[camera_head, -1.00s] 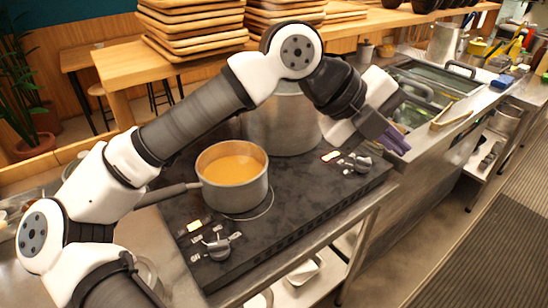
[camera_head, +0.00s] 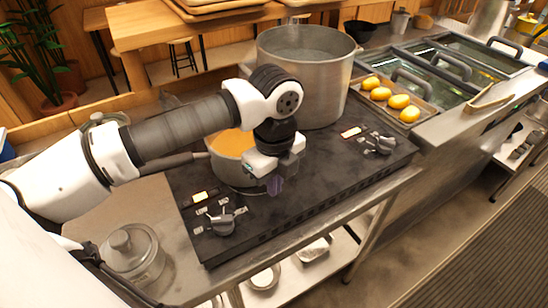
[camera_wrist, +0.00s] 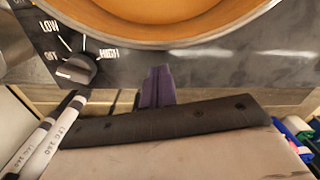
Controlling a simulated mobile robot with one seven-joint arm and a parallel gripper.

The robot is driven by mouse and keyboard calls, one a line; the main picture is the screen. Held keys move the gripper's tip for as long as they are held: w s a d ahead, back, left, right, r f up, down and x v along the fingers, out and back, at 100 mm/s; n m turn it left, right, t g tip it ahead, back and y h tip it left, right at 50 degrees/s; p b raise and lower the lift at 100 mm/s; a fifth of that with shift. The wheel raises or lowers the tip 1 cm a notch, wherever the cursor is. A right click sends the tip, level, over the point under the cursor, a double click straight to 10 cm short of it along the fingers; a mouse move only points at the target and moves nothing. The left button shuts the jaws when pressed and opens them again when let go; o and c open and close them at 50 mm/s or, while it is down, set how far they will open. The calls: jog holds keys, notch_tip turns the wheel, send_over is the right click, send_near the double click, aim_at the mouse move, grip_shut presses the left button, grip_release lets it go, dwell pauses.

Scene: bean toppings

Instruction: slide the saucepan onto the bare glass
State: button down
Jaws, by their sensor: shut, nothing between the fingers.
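The saucepan (camera_head: 228,172), a steel pot of orange soup, sits on the left part of the dark cooktop (camera_head: 330,170). Its long handle (camera_head: 172,163) points left. My gripper (camera_head: 274,186) is shut and empty, low at the saucepan's front right side, with my wrist hiding part of the pan. In the wrist view the purple fingertips (camera_wrist: 157,88) are together just below the pan's curved rim (camera_wrist: 150,43); I cannot tell whether they touch it. Bare dark glass shows to the right of my gripper, in front of the large stockpot (camera_head: 308,85).
The stockpot stands at the back of the cooktop. A left knob (camera_head: 222,222) and a right knob (camera_head: 380,145) lie along the front. A tray of yellow items (camera_head: 392,97) is beyond the right end. A glass jar (camera_head: 132,250) stands at the front left.

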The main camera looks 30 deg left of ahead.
jog(key=a, duration=0.1)
jog(key=w+a+p, duration=0.1)
jog(key=a, duration=0.1)
jog(key=shift+f+p, duration=0.1)
jog(key=shift+p, duration=0.2)
jog(key=shift+w+a+f, duration=0.15)
jog(key=shift+a, duration=0.2)
jog(key=shift+a, duration=0.1)
jog(key=shift+w+a+f+b, duration=0.1)
jog(key=shift+w+a+b, duration=0.05)
jog(key=shift+a+b, duration=0.15)
jog(key=w+a+b, duration=0.1)
jog(key=w+a, duration=0.1)
jog(key=a, duration=0.4)
jog(key=w+a+b, duration=0.1)
jog(key=w+a, duration=0.1)
jog(key=a, duration=0.5)
jog(key=w+a+b, duration=0.1)
jog(key=w+a, duration=0.1)
jog(key=a, duration=0.4)
jog(key=shift+w+a+r+b, duration=0.2)
jog(key=shift+a+b, duration=0.05)
jog(key=shift+b, duration=0.15)
jog(key=shift+w+a, duration=0.1)
jog(key=shift+a, duration=0.15)
jog(key=shift+f, duration=0.1)
